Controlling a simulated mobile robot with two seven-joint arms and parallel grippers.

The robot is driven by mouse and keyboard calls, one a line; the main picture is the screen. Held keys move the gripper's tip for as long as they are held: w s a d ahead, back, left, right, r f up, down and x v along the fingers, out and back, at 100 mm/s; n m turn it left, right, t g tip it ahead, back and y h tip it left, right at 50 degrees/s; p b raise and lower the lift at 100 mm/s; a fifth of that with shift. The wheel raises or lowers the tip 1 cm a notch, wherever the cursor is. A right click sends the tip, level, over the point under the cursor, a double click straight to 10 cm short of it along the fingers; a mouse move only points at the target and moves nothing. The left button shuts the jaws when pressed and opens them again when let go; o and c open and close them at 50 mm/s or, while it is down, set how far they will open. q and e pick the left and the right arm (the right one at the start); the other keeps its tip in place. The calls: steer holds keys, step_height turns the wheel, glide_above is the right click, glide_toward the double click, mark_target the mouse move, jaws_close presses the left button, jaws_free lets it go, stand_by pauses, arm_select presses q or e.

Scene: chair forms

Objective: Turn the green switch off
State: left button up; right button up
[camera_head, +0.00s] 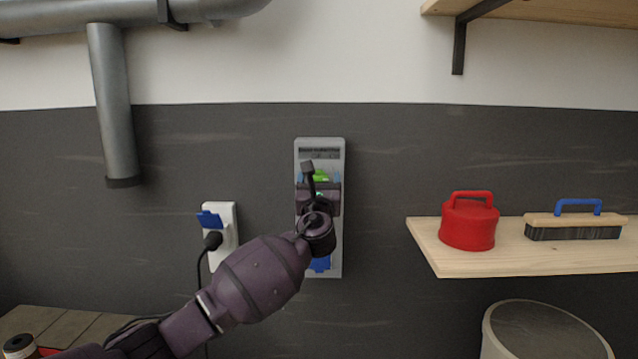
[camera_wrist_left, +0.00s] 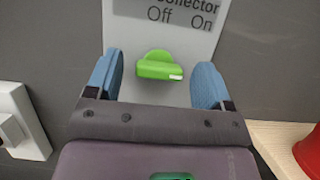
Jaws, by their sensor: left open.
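The green switch (camera_wrist_left: 160,66) is a knob on a light panel, below a label with "Off" on the left and "On" on the right. A white mark sits at the knob's lower right end. My left gripper (camera_wrist_left: 156,82) is open, with one blue finger on each side of the switch and a gap to both. In the head view, the switch (camera_head: 321,174) is partly hidden behind my left gripper (camera_head: 318,180) in front of the grey wall panel (camera_head: 320,144). My right gripper is not in view.
A white socket (camera_head: 228,215) with a blue cover and plugged cable is left of the panel. A wooden shelf (camera_head: 435,255) on the right bears a red kettle-like container (camera_head: 468,225) and a brush (camera_head: 572,228). A bin (camera_head: 545,335) stands below. A grey pipe (camera_head: 113,110) hangs upper left.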

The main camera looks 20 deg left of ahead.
arm_select(q)
steer(key=c, duration=0.8)
steer(key=shift+c, duration=0.6)
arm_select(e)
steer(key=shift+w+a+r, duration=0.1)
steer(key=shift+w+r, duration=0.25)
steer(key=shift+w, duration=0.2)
